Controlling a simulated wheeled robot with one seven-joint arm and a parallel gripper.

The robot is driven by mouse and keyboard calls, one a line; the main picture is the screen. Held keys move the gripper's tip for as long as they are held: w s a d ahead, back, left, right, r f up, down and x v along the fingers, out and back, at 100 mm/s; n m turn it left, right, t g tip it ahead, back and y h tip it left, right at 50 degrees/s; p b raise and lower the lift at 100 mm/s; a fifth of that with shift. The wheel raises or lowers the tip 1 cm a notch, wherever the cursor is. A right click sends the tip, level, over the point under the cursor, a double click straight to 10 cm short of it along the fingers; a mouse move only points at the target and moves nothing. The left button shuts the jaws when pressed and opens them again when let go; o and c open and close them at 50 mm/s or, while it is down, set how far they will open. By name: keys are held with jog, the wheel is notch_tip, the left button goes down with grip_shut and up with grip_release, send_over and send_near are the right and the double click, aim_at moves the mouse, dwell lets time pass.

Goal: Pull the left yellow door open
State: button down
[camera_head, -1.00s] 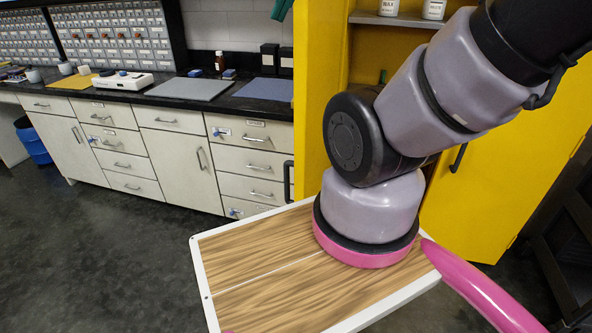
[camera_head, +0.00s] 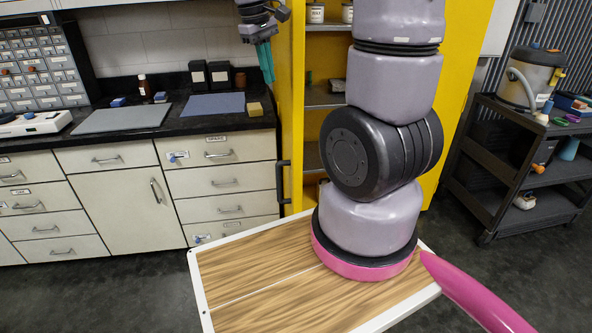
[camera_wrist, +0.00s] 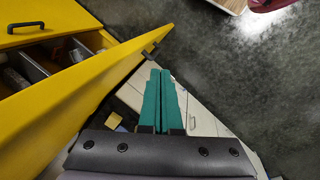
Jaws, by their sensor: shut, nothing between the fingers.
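The left yellow door (camera_head: 291,110) of the yellow cabinet stands open, seen steeply from the side, with its dark handle (camera_head: 283,180) at the near edge. My gripper (camera_head: 266,62) has green fingers and is shut and empty. It is left of the door, on its outer side. Its fingers (camera_wrist: 160,98) point toward the door's handle edge in the wrist view; I cannot tell whether they touch the door. My arm hides part of the cabinet.
The right yellow door (camera_head: 462,95) is also open. Cans stand on a cabinet shelf (camera_head: 325,97). A black counter (camera_head: 190,117) with white drawers is at left, and a dark cart (camera_head: 520,165) at right. Dark floor is clear between the cabinet and cart.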

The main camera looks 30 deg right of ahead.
jog(key=w+f+n+g+h, duration=0.2)
jog(key=w+f+n+h, duration=0.35)
jog(key=f, duration=0.95)
jog(key=n+h, duration=0.1)
jog(key=n, duration=0.5)
send_near(297, 168)
jog(key=w+a+f, duration=0.1)
jog(key=w+a, duration=0.2)
jog(key=shift+g, duration=0.4)
jog(key=shift+d+r+x, duration=0.25)
jog(key=shift+x, duration=1.85)
jog(key=shift+d+r+x, duration=0.25)
jog(key=shift+x, duration=1.9)
jog(key=shift+d+r+x, duration=0.25)
jog(key=shift+r+x, duration=0.05)
jog(key=shift+x, duration=1.8)
jog(key=shift+s+d, duration=0.15)
jog(key=shift+d, duration=0.05)
jog(key=s+d+n+t, duration=0.1)
jog(key=s+d, duration=0.1)
jog(key=d, duration=0.9)
jog(key=shift+s, duration=0.25)
jog(key=shift+n, duration=0.25)
